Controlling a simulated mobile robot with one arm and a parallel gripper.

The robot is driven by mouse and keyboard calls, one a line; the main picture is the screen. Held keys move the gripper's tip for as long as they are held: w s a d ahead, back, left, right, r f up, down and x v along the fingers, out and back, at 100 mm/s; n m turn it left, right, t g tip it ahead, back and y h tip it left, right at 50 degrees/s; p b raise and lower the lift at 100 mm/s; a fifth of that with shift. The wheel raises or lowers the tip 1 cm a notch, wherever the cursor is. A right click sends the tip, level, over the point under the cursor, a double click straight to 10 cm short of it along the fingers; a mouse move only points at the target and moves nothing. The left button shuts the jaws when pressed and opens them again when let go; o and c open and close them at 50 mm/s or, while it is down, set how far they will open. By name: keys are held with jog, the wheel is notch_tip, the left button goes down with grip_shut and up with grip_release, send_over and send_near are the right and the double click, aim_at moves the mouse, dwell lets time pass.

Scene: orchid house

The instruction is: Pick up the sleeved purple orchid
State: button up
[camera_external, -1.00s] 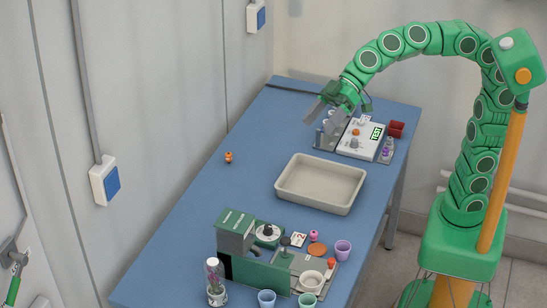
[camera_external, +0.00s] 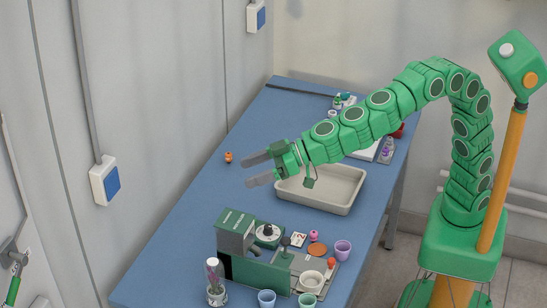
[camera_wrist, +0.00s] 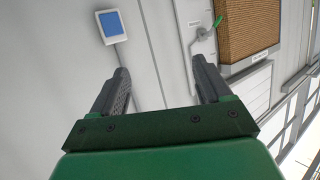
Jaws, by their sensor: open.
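My gripper (camera_external: 250,171) is open and empty above the middle of the table, left of the beige tray, well behind and above the sleeve. In the wrist view my two fingers (camera_wrist: 160,66) are spread apart with only wall between them. The orchid is not in the wrist view.
The green machine (camera_external: 237,233) stands right of the sleeve, with cups (camera_external: 343,250) and small items around it. The beige tray (camera_external: 340,208) lies behind them. A small orange figure (camera_external: 228,157) stands near the wall edge. The table's left middle is clear.

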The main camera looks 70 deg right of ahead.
notch_tip(320, 180, down, 4)
jog(key=h, duration=0.2)
send_near(222, 263)
jog(key=shift+x, duration=5.6)
jog(key=shift+c, duration=0.4)
jog(key=c, duration=1.2)
